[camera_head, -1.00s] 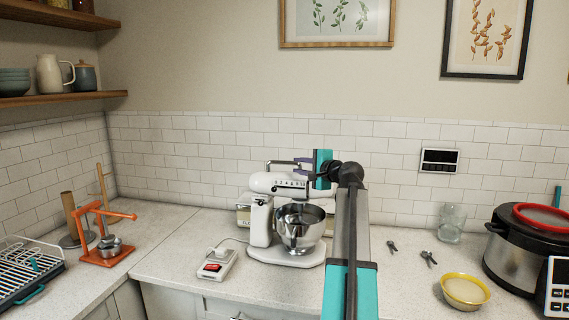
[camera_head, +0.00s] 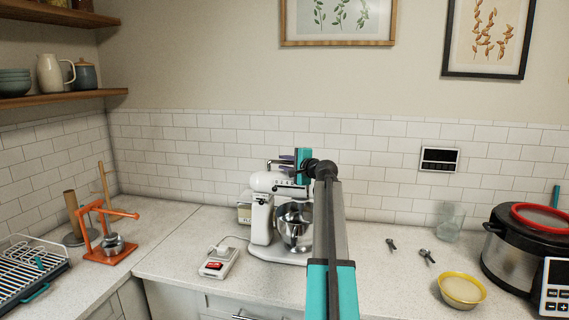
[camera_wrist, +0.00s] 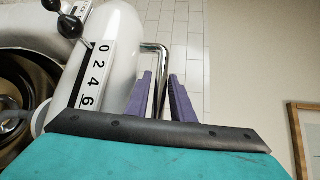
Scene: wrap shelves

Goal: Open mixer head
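The white stand mixer (camera_head: 261,218) stands on the counter with its head (camera_head: 268,182) lowered over the steel bowl (camera_head: 294,228). The head also shows in the wrist view (camera_wrist: 122,38), with a number scale on its side. A bent metal handle (camera_wrist: 163,49) sticks out from the head. My gripper (camera_head: 284,158) is beside the head at handle height, partly hidden by my arm.
A white switch box (camera_head: 219,263) sits left of the mixer. An orange press (camera_head: 108,238) stands further left. A glass (camera_head: 450,224), a yellow bowl (camera_head: 461,291) and a cooker (camera_head: 510,258) are at right. The tiled wall (camera_head: 380,160) is close behind.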

